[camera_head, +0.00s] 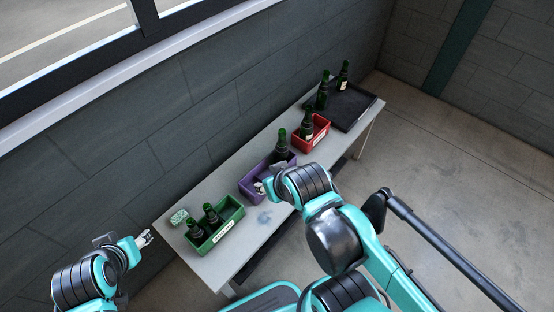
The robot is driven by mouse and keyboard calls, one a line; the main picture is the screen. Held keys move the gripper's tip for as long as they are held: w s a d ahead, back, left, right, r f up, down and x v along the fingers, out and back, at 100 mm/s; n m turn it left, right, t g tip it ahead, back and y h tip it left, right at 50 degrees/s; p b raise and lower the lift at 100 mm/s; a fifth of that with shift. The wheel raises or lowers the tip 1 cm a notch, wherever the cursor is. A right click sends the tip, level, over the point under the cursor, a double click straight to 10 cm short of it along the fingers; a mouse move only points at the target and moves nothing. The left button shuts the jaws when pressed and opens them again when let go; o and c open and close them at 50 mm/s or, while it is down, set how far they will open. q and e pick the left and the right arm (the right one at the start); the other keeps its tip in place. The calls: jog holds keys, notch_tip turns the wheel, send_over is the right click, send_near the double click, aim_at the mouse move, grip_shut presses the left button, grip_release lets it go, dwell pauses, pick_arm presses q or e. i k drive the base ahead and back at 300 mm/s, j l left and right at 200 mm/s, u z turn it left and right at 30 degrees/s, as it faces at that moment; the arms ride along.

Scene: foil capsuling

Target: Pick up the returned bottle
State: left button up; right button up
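Dark green bottles stand along the narrow table; the view does not show which is the returned one. Two bottles (210,217) stand in a green crate (229,230). One bottle (281,147) stands in a purple crate (249,192), and one (307,122) in a red crate (318,136). Two more, including a bottle (343,75), stand at a black tray (357,110). My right gripper (261,187) is over the purple crate, mostly hidden by its wrist; I cannot see its grip. My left gripper (146,238) is off the table's near left end, apart from the bottles, its finger gap unclear.
The grey table (196,263) runs diagonally beside a dark block wall. A small green patterned block (179,217) lies beside the green crate. A pale bluish item (264,218) lies on the bare tabletop between the green and purple crates. Open floor lies right of the table.

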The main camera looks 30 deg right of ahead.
aim_at(323, 92)
jog(key=l, duration=0.75)
jog(key=k+l, duration=0.15)
jog(key=l, duration=0.6)
jog(key=l+u, duration=0.1)
jog(key=l, duration=0.6)
jog(key=i+l, duration=0.15)
jog(key=l, duration=0.35)
jog(key=i+l, duration=0.1)
jog(key=l, duration=0.4)
jog(key=i+l, duration=0.15)
jog(key=l, duration=0.35)
jog(key=i+l+u, duration=0.1)
jog(key=l, duration=0.35)
jog(key=i+l, duration=0.1)
jog(key=l, duration=0.4)
jog(key=i+l, duration=0.1)
jog(key=l, duration=0.4)
jog(key=i+l, duration=0.6)
jog(key=i+j+u, duration=0.05)
